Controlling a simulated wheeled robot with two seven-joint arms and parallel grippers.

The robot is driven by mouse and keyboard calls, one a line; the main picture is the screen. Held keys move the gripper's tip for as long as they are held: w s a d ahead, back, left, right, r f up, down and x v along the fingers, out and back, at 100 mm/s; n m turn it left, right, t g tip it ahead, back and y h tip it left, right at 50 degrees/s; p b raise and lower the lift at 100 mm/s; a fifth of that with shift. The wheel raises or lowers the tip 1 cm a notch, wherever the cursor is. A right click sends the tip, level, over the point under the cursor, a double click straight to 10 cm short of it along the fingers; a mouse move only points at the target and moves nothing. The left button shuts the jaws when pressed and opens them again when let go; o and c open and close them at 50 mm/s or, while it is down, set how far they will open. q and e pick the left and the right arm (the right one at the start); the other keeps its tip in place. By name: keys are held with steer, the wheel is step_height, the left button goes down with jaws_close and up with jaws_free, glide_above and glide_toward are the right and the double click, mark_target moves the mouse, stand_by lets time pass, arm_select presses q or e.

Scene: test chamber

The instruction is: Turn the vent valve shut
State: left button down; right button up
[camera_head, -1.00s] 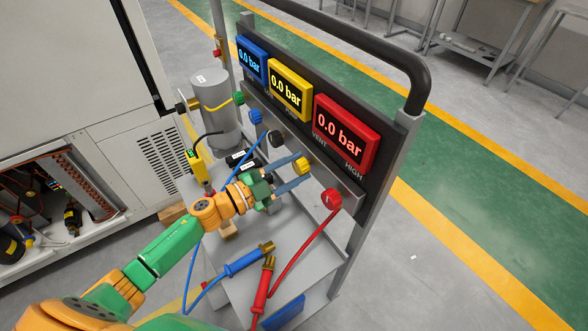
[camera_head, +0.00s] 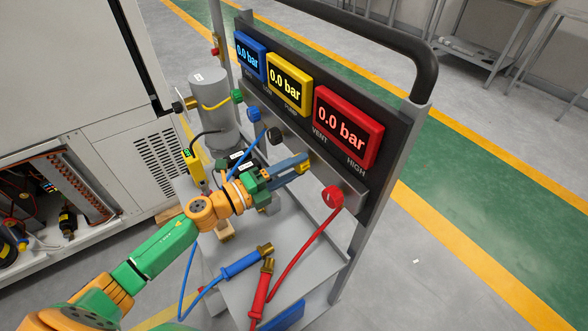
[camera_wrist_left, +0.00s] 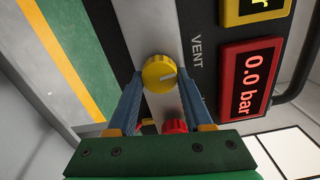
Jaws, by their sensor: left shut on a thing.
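The vent valve is a yellow round knob (camera_wrist_left: 158,74) beside the VENT label in the left wrist view. In the head view the knob (camera_head: 303,164) is mostly hidden by my fingers. My left gripper (camera_head: 299,166) is shut on the knob, with one blue finger on each side of it. The gripper also shows in the left wrist view (camera_wrist_left: 159,84). My right gripper is not in view.
A red knob (camera_head: 333,197) with a red hose sits right of the gripper. Blue (camera_head: 254,115) and black (camera_head: 275,137) knobs are to its left. Blue, yellow and red displays (camera_head: 341,128) above read 0.0 bar. Hose ends (camera_head: 245,262) lie on the cart's tray below.

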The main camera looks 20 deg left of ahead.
arm_select(q)
steer(key=shift+m, duration=0.6)
steer(key=shift+r, duration=0.1)
steer(key=c, duration=0.7)
jaws_free()
steer(key=o, duration=0.4)
steer(key=shift+w, duration=0.1)
steer(key=b+v, duration=0.2)
steer(key=v, duration=0.5)
